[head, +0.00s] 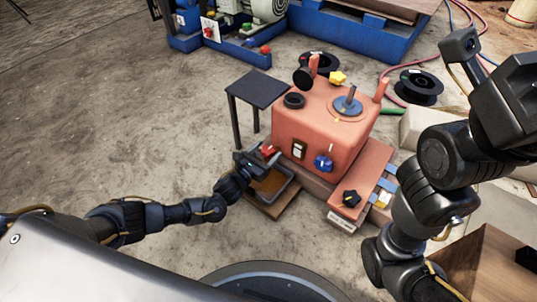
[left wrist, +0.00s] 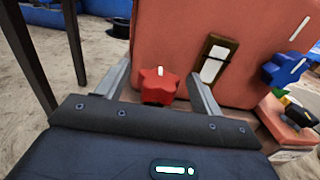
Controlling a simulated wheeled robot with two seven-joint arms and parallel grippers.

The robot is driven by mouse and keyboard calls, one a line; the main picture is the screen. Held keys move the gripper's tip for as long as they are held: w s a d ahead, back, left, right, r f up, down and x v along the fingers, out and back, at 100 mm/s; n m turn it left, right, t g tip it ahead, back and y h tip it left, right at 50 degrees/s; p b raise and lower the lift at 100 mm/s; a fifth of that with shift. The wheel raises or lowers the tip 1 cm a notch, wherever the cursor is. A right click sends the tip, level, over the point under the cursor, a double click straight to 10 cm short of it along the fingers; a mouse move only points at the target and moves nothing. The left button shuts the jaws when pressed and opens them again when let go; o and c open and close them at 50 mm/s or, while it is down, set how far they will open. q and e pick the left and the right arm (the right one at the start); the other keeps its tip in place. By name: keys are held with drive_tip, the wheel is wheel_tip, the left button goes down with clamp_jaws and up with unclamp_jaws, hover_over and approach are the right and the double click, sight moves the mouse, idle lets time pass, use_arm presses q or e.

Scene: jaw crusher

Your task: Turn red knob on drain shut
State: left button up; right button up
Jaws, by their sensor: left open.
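The red knob (head: 267,151) is star-shaped with a white mark on top. It sits low at the left side of the salmon machine body (head: 312,125), above a tray. My left gripper (head: 264,156) is at the knob. In the left wrist view the red knob (left wrist: 158,88) lies between the two spread grey fingers of my left gripper (left wrist: 161,82). Gaps show on both sides, so the fingers appear apart from it. The drain behind the knob is hidden. My right arm rises at the right of the head view; its fingers do not show.
A drain tray (head: 287,193) is below the left gripper. A small dark table (head: 258,88) stands left of the machine. A blue knob (head: 323,162) and a black knob (head: 351,198) are to the right. Open concrete floor lies to the left.

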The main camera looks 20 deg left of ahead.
use_arm(q)
drive_tip(key=shift+w+d, duration=0.2)
drive_tip(key=shift+w, duration=0.3)
drive_tip(key=c, duration=1)
drive_tip(key=shift+d, duration=0.1)
